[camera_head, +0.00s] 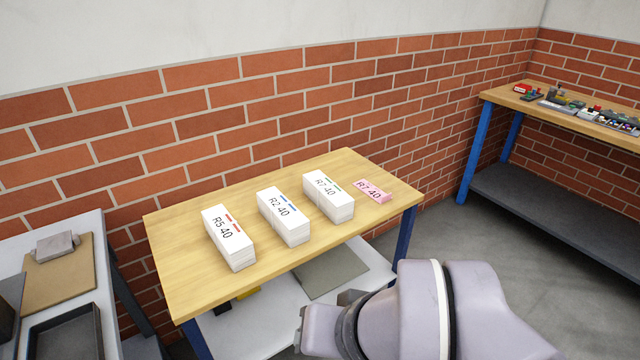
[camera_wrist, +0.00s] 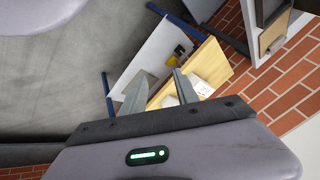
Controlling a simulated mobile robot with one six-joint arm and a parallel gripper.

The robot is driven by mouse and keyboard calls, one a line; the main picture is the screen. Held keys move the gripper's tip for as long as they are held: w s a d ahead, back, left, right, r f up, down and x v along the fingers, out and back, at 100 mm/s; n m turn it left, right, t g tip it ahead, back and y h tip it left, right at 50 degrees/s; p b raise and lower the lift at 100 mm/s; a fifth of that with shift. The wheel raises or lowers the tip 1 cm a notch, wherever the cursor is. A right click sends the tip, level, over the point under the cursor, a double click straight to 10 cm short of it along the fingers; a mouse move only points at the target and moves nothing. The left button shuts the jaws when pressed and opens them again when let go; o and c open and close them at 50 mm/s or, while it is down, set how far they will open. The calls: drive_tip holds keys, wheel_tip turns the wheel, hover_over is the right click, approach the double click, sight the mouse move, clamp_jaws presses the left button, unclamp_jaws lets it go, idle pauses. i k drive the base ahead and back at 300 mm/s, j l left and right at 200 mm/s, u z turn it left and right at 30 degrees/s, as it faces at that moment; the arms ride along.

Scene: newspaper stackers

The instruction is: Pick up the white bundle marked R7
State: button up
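The white bundle marked R7 (camera_head: 328,197) lies on the wooden tabletop (camera_head: 180,275), with a small green mark beside its label. It is the rightmost of three white bundles.
White bundles marked R2 (camera_head: 285,217) and R5 (camera_head: 228,238) lie left of the white R7 one, with narrow gaps between. A brick wall (camera_head: 240,95) stands behind the table. A lower shelf (camera_head: 250,318) is below. Another bench (camera_head: 500,96) with clutter stands at right.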

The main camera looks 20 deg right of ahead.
sight(336, 204)
drive_tip(key=i+l+u, duration=0.5)
drive_tip(key=i+l, duration=0.15)
drive_tip(key=l, duration=0.25)
drive_tip(key=i+l+u, duration=0.2)
drive_tip(key=l, duration=0.15)
drive_tip(key=i+l+u, duration=0.15)
drive_tip(key=l, duration=0.2)
drive_tip(key=i+l+u, duration=0.2)
drive_tip(key=l, duration=0.2)
